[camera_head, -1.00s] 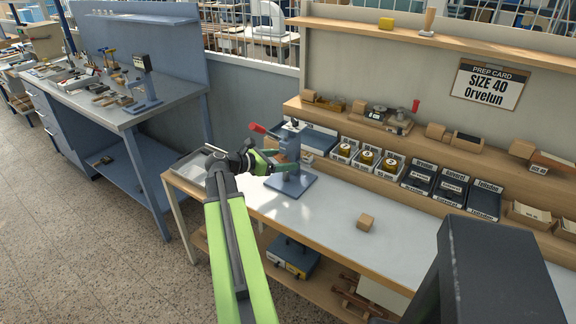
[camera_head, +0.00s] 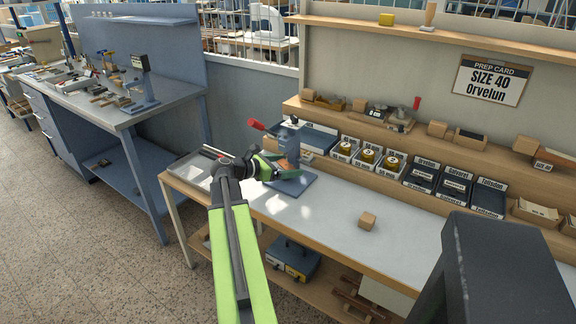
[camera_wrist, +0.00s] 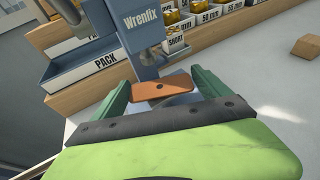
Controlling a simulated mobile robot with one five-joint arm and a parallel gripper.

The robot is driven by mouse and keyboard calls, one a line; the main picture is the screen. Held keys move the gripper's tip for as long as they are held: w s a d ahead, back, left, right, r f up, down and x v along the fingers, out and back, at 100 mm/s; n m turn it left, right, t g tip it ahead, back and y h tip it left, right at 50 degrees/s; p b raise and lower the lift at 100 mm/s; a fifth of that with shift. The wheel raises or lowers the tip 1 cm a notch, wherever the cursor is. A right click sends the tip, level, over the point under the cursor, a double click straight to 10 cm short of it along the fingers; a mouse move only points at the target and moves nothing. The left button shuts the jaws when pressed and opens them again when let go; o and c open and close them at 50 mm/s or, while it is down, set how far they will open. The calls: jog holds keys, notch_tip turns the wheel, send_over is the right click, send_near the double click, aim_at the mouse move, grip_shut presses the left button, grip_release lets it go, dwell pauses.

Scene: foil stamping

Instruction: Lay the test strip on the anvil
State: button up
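The orange-brown test strip (camera_wrist: 163,88) shows in the wrist view as a flat piece with dark spots, between the tips of my two fingers. My gripper (camera_wrist: 163,92) is open, its green fingers spread, with narrow gaps at the strip's ends. A grey round part (camera_wrist: 180,101), perhaps the anvil, shows just in front of the strip; I cannot tell whether they touch. The blue press (camera_wrist: 142,48) marked Wrenfix rises right behind. In the head view my gripper (camera_head: 277,166) reaches to the press (camera_head: 288,142), with the strip (camera_head: 287,165) between its fingers.
A wooden block (camera_head: 367,221) lies on the pale bench top (camera_head: 325,215) to the right. The red lever (camera_head: 256,125) sticks out left. A grey tray (camera_head: 188,172) lies at the left.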

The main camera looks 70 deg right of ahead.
jog(key=shift+o, duration=0.7)
jog(key=shift+r+p, duration=0.3)
jog(key=shift+r, duration=0.05)
jog(key=p+v, duration=0.3)
jog(key=v, duration=0.9)
jog(key=shift+f, duration=0.2)
